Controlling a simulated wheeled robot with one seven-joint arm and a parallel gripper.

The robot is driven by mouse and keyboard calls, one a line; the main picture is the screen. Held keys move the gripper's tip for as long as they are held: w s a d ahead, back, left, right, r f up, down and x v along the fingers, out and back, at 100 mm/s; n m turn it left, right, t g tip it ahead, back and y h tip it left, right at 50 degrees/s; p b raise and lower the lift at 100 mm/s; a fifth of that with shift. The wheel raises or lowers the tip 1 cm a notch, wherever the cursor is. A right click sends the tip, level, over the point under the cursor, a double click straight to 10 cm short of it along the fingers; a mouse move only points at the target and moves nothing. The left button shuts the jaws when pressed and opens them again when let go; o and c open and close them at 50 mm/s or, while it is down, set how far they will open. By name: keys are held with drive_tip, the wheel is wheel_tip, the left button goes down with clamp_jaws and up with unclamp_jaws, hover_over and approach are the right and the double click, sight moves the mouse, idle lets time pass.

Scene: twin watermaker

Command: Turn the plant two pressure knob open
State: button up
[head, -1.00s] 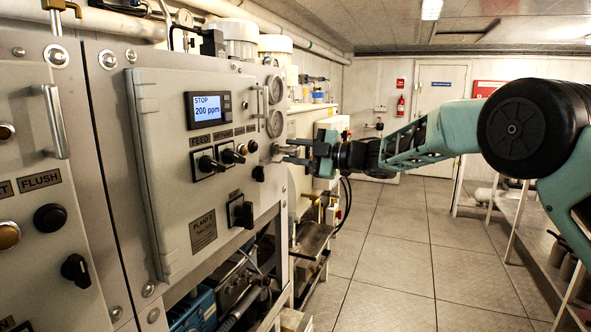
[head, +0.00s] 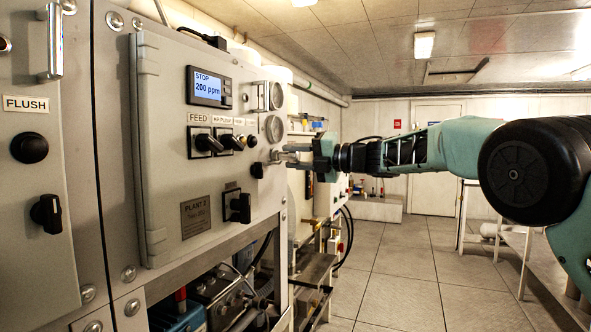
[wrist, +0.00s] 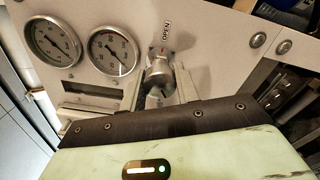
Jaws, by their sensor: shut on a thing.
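The pressure knob (wrist: 160,72) is a small metal knob on the plant two panel, below a label reading OPEN (wrist: 166,36) in the wrist view. My gripper (wrist: 163,95) has its fingers on either side of the knob and is shut on it. In the head view my gripper (head: 285,155) reaches in from the right to the panel's right edge, and the knob is mostly hidden there. The plant two panel (head: 165,120) carries a display (head: 208,87) reading STOP and 200 ppm.
Two round gauges (wrist: 114,52) sit left of the knob in the wrist view. Black switches (head: 207,143) are on the panel left of my gripper. A neighbouring panel with a FLUSH label (head: 26,104) stands at left.

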drive_tip(key=shift+f+n+b, duration=0.15)
drive_tip(key=shift+n+b, duration=0.5)
drive_tip(key=shift+n, duration=0.25)
drive_tip(key=o, duration=1)
drive_tip(key=shift+d, duration=0.15)
drive_tip(key=b+v, duration=0.2)
drive_tip(key=v, duration=1.5)
drive_tip(key=shift+s+d+b, duration=0.1)
drive_tip(key=shift+b, duration=0.3)
